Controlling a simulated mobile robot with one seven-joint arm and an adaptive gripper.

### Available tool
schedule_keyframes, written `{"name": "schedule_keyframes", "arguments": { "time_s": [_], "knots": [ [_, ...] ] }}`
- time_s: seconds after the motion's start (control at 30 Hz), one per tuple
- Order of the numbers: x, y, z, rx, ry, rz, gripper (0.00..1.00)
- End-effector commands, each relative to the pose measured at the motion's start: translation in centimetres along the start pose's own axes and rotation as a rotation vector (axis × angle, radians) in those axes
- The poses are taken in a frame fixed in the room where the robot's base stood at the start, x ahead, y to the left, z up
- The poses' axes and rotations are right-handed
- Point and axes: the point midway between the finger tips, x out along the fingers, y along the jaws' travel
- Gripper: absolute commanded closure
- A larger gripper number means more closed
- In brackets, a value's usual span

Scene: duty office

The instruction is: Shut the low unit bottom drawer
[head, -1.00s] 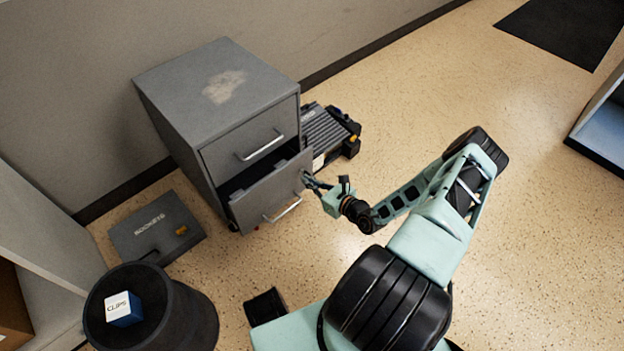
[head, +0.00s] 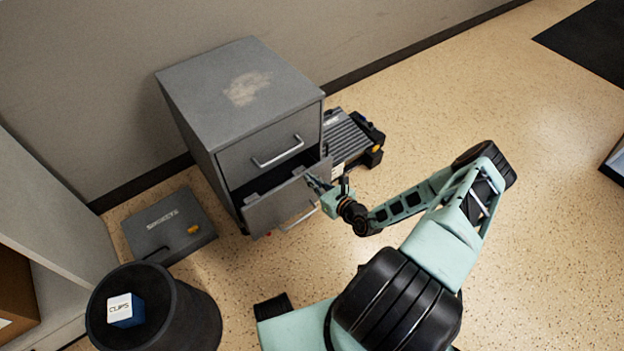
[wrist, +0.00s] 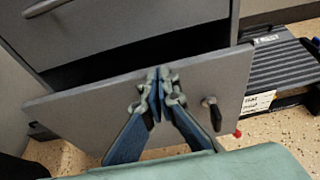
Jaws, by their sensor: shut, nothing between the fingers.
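The low unit (head: 205,105) is a grey two-drawer cabinet against the wall. Its bottom drawer (head: 262,212) stands partly open, with a dark gap above its front panel. The top drawer (head: 250,158) is shut. My gripper (head: 311,180) is shut and empty at the right part of the bottom drawer's front. In the wrist view the closed fingertips (wrist: 158,74) are by the upper edge of the drawer front (wrist: 85,112); I cannot tell if they touch. The bottom drawer's handle (head: 299,218) is partly hidden by my gripper in the wrist view.
A dark ribbed device (head: 347,138) stands on the floor close to the cabinet's right side. A flat grey case (head: 165,228) lies at its left. A black bin (head: 185,315) with a blue and white clips box (head: 125,310) is at front left. Floor to the right is open.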

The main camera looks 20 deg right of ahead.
Motion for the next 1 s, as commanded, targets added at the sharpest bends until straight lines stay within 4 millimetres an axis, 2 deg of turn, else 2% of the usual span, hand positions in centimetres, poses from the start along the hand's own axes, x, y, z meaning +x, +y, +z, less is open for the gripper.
{"name": "schedule_keyframes", "arguments": {
  "time_s": [0.17,0.5,1.0],
  "knots": [
    [0.1,0.0,0.0,0.000,0.000,0.000,1.00],
    [4.1,0.0,1.3,-0.001,0.000,0.001,1.00],
    [4.1,-0.2,1.3,-0.001,0.000,0.000,1.00]
  ]
}}
